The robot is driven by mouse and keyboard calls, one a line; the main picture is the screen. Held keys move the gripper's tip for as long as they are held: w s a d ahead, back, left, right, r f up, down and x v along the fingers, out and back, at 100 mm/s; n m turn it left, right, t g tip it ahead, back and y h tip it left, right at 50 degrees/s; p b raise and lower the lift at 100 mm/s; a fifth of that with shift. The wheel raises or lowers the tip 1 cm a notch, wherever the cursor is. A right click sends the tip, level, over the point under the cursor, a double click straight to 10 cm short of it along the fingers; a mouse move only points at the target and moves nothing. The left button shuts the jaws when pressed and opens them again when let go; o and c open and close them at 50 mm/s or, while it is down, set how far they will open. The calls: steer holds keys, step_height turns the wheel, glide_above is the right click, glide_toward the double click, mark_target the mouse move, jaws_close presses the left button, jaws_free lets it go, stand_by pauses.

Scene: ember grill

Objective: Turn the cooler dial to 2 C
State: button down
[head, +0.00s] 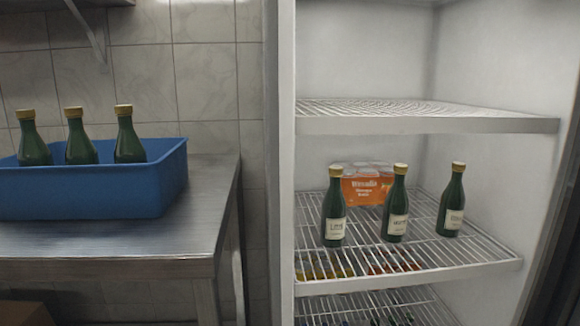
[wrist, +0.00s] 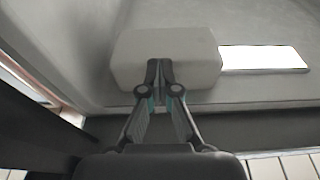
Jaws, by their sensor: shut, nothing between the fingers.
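The open cooler (head: 410,125) fills the right half of the head view. No dial can be made out there. In the wrist view, a pale rounded block (wrist: 195,52) stands on a grey inner surface. My gripper (wrist: 162,75) is in front of this block, with its fingertips together and nothing between them. Whether the tips touch the block cannot be told. No dial face or numbers can be read; a dial may be hidden behind the fingers. My gripper does not show in the head view.
A bright white panel (wrist: 265,58) sits right of the block. In the cooler, an empty wire shelf (head: 420,123) is above another with three green bottles (head: 396,215) and an orange pack (head: 366,187). A steel table (head: 110,240) at left bears a blue crate (head: 90,194) with three bottles.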

steer(key=shift+a+f+b, duration=0.1)
steer(key=shift+a+b, duration=0.35)
steer(key=shift+b, duration=0.05)
steer(key=shift+a+r+b, duration=0.2)
steer(key=shift+a+b, duration=0.1)
steer(key=shift+a, duration=0.15)
steer(key=shift+s+f, duration=0.1)
steer(key=shift+f, duration=0.05)
steer(key=s+b, duration=0.2)
steer(key=s, duration=0.4)
steer(key=shift+d+f+b, duration=0.15)
steer(key=shift+f+b, duration=0.1)
steer(key=shift+b, duration=0.05)
stand_by(0.4)
